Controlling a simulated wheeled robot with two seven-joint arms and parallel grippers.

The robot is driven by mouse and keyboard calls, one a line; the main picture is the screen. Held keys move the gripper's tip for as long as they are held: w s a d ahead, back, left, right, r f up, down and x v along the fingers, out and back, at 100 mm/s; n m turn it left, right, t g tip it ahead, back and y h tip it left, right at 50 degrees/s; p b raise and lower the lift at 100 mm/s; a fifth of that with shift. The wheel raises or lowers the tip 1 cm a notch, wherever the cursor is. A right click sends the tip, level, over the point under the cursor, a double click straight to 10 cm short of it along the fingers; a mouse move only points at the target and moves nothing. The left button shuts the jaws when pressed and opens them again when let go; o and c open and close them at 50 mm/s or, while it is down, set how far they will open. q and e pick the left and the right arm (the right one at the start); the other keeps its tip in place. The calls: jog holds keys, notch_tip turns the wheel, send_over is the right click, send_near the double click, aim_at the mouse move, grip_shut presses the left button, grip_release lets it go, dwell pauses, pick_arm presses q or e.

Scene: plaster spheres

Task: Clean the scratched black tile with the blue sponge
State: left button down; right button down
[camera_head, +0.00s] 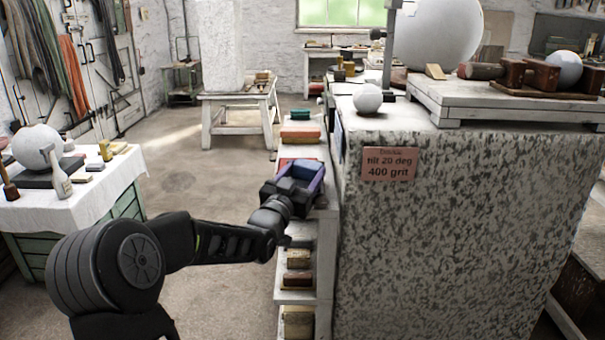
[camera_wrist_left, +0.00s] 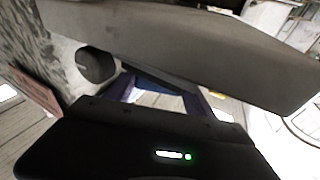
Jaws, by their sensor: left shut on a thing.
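My left gripper (camera_head: 297,187) is over the narrow shelf beside the speckled stone block. It is shut on a blue thing (camera_head: 304,170), which I take to be the blue sponge; the jaws cover much of it. In the left wrist view, dark blue-purple parts (camera_wrist_left: 204,103) show beyond my black gripper body, and a large grey slab shape crosses close to the lens. I cannot make out the scratched black tile for certain in either view. My right gripper is in neither view.
A speckled stone block (camera_head: 450,230) with a pink sign (camera_head: 389,163) stands close right of the gripper. The shelf (camera_head: 322,230) holds several small blocks. A cloth-covered table (camera_head: 62,208) with a plaster sphere (camera_head: 37,146) is at left. The floor (camera_head: 190,170) between is clear.

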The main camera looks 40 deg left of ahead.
pick_arm(q)
jog(key=shift+w+d+f+b, duration=0.15)
jog(key=shift+d+f+b, duration=0.1)
jog(key=shift+d, duration=0.3)
jog(key=shift+w+d+f+b, duration=0.1)
jog(key=shift+d+b, duration=0.15)
jog(key=shift+d, duration=0.25)
jog(key=shift+w+d+f+b, duration=0.15)
jog(key=shift+d+f+b, duration=0.1)
jog(key=shift+d, duration=0.3)
jog(key=shift+r, duration=0.1)
jog(key=shift+s+a+r, duration=0.15)
jog(key=shift+a+r, duration=0.05)
jog(key=shift+a, duration=0.5)
jog(key=shift+s+a, duration=0.1)
jog(key=shift+a, duration=0.4)
